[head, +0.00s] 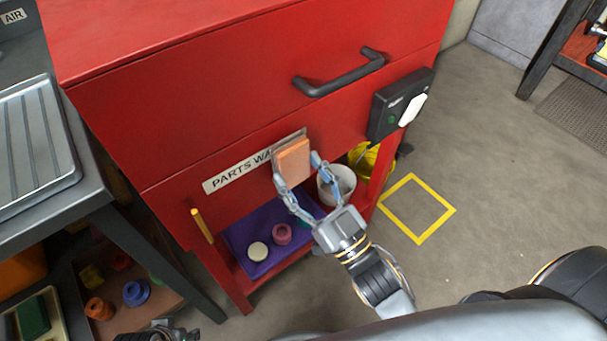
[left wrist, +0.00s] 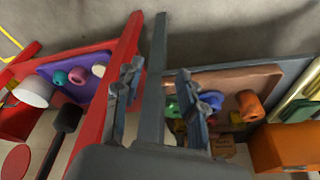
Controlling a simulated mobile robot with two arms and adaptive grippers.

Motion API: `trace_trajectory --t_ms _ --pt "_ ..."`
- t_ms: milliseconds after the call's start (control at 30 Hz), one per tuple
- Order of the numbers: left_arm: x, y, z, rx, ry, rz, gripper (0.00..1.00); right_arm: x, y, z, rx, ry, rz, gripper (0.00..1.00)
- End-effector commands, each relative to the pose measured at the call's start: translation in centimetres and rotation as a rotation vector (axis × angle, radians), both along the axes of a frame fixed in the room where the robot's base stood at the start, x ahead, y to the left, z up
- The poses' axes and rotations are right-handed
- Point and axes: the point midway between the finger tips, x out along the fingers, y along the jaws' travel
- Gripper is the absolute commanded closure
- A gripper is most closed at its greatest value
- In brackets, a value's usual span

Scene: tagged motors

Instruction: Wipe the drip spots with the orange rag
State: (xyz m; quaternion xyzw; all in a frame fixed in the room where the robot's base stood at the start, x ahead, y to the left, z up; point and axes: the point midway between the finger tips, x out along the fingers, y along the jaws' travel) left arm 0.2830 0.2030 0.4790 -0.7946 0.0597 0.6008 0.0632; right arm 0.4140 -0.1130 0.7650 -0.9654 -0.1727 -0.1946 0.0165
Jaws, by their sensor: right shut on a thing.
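The orange rag (head: 293,161), a folded block, is at the red parts washer's (head: 190,110) front, covering part of the "PARTS WA…" label (head: 237,172). My right gripper (head: 298,169) is shut on the rag, one finger at each side. A brownish-grey edge shows behind the rag; I cannot tell whether the rag touches the panel. I cannot make out any drip spots; the rag and gripper hide part of the panel. My left gripper is at the bottom edge of the head view, mostly cut off. In the left wrist view the left gripper (left wrist: 160,88) is open and empty.
A black handle (head: 338,80) and a black switch box (head: 400,105) stick out of the red front. Below are a purple mat (head: 240,232) with small round parts and a white bucket (head: 345,180). A dark bench (head: 95,195) stands left. The right floor is open.

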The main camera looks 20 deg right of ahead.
Motion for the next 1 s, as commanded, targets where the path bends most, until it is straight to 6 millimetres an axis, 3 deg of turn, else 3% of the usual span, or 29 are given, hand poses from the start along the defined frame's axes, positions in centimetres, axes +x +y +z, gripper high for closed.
trace_trajectory --t_ms 533,633,733,1000 --pt "0.6 -0.1 -0.8 0.0 -0.004 -0.002 0.6 0.9 0.2 0.0 0.0 0.0 0.0 0.74" --pt "0.5 -0.1 -0.9 0.0 -0.002 -0.003 0.6 1.0 -0.3 0.1 -0.001 0.0 0.001 0.74" --pt "0.1 -0.1 -2.5 0.001 0.017 -0.004 0.6 1.3 -1.2 0.2 -0.004 -0.001 -0.001 0.74" --pt "0.1 -0.1 -4.3 0.001 0.023 -0.004 0.6 2.0 -3.2 0.1 -0.001 -0.001 0.001 0.74"
